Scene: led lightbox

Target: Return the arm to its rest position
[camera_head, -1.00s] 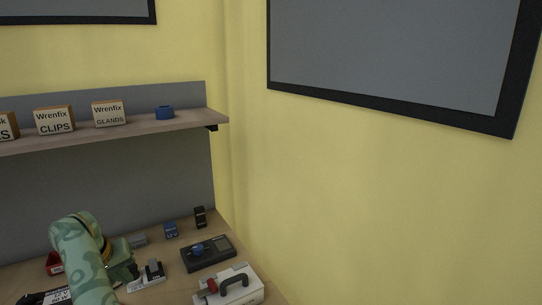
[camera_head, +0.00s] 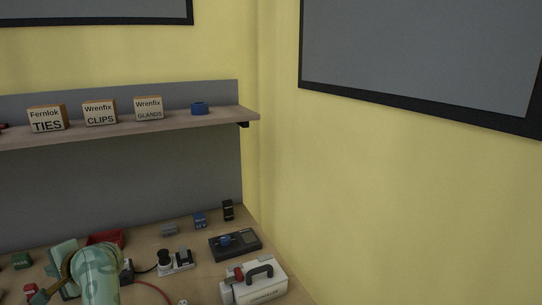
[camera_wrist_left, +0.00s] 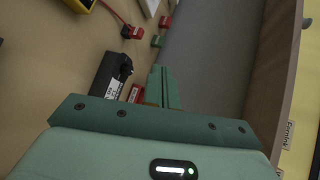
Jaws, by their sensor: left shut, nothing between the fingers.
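My left arm (camera_head: 97,275), pale green, rises from the bottom left of the head view over the workbench. Its gripper points away to the left there and is partly hidden by the arm. In the left wrist view my left gripper (camera_wrist_left: 162,88) shows its green fingers together, with nothing between them. They are above the bench, near a black labelled device (camera_wrist_left: 110,75); I cannot tell the exact gap. My right gripper is not in view.
A white case with a handle (camera_head: 254,284), a dark meter (camera_head: 235,245) and a white socket block (camera_head: 176,261) stand on the bench right of the arm. A red bin (camera_head: 106,238) is behind it. The shelf (camera_head: 180,122) with labelled boxes overhangs the back.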

